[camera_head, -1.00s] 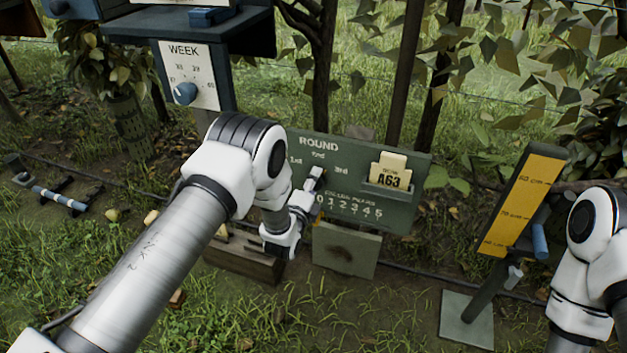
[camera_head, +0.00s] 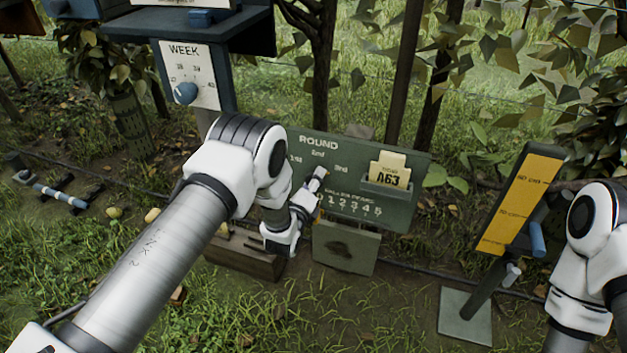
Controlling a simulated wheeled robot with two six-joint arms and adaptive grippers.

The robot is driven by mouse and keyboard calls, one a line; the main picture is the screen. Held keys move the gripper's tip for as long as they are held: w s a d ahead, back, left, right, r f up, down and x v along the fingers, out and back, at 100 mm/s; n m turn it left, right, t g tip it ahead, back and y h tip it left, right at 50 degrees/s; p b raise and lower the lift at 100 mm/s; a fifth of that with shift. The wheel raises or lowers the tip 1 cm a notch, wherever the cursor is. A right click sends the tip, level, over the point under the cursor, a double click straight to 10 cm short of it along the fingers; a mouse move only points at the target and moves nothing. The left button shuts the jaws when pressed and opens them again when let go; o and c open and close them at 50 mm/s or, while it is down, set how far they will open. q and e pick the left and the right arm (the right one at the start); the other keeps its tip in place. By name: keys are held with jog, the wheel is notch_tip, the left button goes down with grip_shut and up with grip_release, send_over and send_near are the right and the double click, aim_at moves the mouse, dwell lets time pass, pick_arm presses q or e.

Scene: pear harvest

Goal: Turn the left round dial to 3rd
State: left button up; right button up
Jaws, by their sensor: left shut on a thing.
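The green board (camera_head: 405,208) headed ROUND stands at the middle, with the marks 1st, 2nd and 3rd in an arc under the heading. My left gripper (camera_head: 318,180) is at the board just below these marks, shut on the round dial. The dial itself is hidden behind the gripper, so its pointer cannot be read. My right arm comes in at the right edge, but its gripper is out of view.
A WEEK panel with a blue knob (camera_head: 186,93) stands at the upper left. A card marked A63 (camera_head: 388,170) sits on the board's right side. A wooden box (camera_head: 243,255) lies below my left arm.

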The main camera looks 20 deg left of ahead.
pick_arm(q)
jog(key=o, duration=1.1)
jog(key=shift+o, duration=0.2)
jog(key=s, duration=1.2)
jog(key=shift+a, duration=0.2)
